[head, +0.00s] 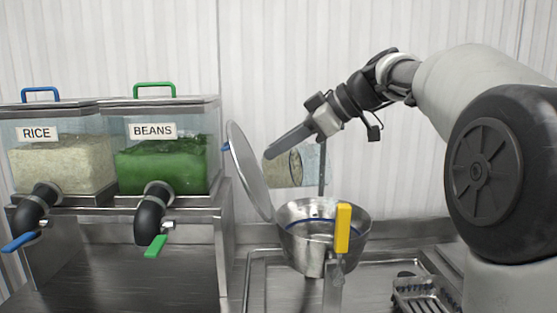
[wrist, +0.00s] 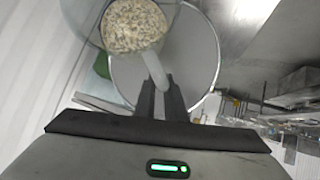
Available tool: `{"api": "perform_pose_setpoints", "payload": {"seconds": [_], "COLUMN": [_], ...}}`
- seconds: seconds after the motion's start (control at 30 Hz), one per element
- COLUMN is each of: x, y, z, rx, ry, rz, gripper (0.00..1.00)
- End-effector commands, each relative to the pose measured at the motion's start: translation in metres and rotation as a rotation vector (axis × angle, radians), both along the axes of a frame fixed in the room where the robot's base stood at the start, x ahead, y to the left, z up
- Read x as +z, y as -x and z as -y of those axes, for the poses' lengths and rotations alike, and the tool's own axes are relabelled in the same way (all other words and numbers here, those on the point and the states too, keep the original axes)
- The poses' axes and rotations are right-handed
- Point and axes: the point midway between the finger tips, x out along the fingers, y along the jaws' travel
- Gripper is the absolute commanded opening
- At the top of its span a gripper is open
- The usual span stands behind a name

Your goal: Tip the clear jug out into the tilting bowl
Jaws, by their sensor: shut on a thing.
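The clear jug (head: 314,163) hangs strongly tilted, close to lying on its side, above the tilting bowl in the head view. Speckled pale grain is still inside it. The jug also shows at the top of the wrist view (wrist: 97,22), with the grain gathered in it. My gripper (wrist: 160,92) is shut on the jug's handle; in the head view it (head: 303,147) is above the bowl. The tilting bowl (head: 325,255) is steel, upright, with a yellow handle (head: 343,228) in front. I cannot see grain in its bottom.
A round steel lid (head: 248,170) stands raised at the bowl's left. Left of it are the RICE dispenser (head: 62,160) and the BEANS dispenser (head: 165,160), with blue and green tap levers. A slotted metal piece (head: 425,296) lies at the lower right.

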Motion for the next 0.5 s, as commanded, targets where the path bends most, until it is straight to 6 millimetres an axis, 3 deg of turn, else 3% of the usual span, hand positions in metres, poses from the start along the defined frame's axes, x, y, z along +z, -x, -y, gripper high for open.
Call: {"api": "perform_pose_setpoints", "payload": {"seconds": [0.5], "x": [0.010], "y": [0.002], "z": [0.006], "rx": [-0.001], "ry": [-0.142], "rz": [0.060], "gripper": [0.00]}}
